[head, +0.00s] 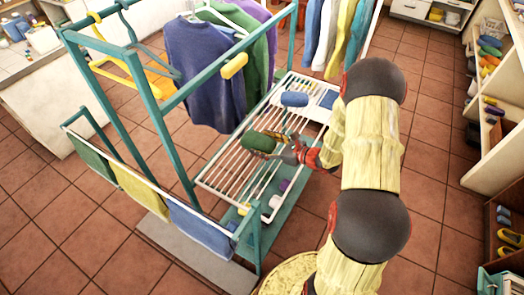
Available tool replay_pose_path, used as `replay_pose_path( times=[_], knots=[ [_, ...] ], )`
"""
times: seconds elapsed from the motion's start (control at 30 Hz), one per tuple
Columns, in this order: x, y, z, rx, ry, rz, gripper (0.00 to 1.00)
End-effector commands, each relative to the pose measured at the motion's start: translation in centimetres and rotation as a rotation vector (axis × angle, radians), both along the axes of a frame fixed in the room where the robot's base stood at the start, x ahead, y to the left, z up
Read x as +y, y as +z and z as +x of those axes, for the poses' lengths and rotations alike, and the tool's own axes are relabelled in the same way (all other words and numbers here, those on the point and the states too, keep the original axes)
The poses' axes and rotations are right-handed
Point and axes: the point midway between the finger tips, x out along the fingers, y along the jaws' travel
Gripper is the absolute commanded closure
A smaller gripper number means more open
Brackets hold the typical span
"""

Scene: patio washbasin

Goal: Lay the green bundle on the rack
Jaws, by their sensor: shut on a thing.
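The green bundle (257,142) is a dark green roll in the middle of the head view. My gripper (274,141) reaches in from the right and is shut on its right end. The rack (217,178) is a white slatted shelf in a teal frame, and the bundle appears over its middle slats. I cannot tell whether the bundle touches the slats or is just above them. My gripper and arm hide part of the rack's right side.
A blue roll (294,99) lies at the rack's far end. Towels hang on a side bar, with a blue one (202,230) nearest. The near-left slats look bare.

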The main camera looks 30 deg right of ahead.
Motion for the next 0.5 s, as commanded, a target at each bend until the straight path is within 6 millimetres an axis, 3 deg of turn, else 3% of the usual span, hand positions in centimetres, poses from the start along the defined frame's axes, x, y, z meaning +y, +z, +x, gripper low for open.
replay_pose_path(
  times=[0.23,0.5],
  knots=[
    [0.4,-3.6,0.2,0.001,0.000,0.002,0.59],
    [0.3,-3.5,0.2,0.000,0.000,0.000,0.59]
  ],
)
